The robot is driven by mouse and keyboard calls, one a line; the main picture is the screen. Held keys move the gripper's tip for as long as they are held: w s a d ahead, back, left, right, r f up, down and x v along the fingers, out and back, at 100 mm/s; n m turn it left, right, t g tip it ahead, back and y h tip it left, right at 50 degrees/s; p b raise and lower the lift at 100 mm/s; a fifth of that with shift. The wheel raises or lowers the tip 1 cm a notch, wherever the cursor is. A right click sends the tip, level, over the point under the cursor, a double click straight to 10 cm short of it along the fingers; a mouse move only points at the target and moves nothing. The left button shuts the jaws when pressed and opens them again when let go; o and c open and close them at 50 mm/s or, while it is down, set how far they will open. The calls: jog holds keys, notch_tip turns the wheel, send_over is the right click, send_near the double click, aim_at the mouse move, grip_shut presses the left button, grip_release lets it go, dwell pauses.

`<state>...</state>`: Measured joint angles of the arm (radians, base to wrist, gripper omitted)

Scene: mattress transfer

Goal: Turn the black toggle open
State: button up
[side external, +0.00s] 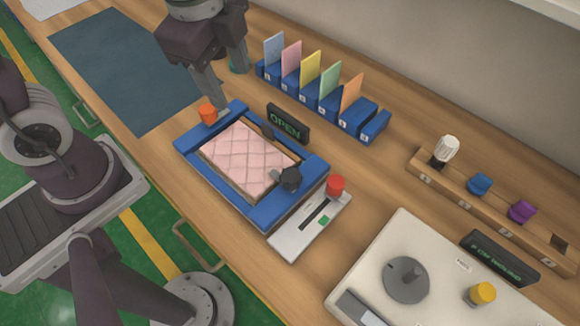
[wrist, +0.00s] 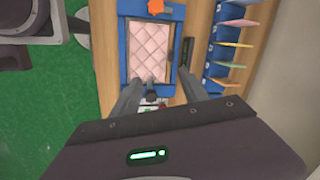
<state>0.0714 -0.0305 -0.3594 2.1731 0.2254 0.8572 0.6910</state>
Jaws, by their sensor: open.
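In the wrist view the black toggle (wrist: 151,97) shows between my fingers, low in the picture. A pink quilted mattress (side external: 245,158) lies inside the frame; it also shows in the wrist view (wrist: 148,52). An orange toggle (side external: 208,114) stands at the frame's opposite end. My gripper (side external: 229,86) is open and empty, raised above the bench behind the frame's orange end, apart from the black toggle.
A black sign reading OPEN (side external: 287,124) stands behind the frame. A grey slider box with a red knob (side external: 336,186) adjoins its right end. A blue rack (side external: 325,105) holds coloured cards. A wooden peg rail (side external: 480,205) and white panel (side external: 440,265) are right. A dark mat (side external: 125,65) is clear.

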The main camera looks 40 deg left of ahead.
aim_at(291, 174)
jog(key=d+f+m, duration=0.3)
jog(key=w+d+f+m+g, duration=0.1)
jog(key=d+f+m, duration=0.1)
jog(key=d+m, duration=0.1)
jog(key=w+d+f+m+g+h, duration=0.1)
jog(key=d+f+m, duration=0.2)
jog(key=d+m, duration=0.1)
jog(key=shift+d+f, duration=0.1)
jog(key=shift+f, duration=0.25)
notch_tip(291, 174, down, 7)
jog(key=shift+f, duration=0.1)
grip_shut()
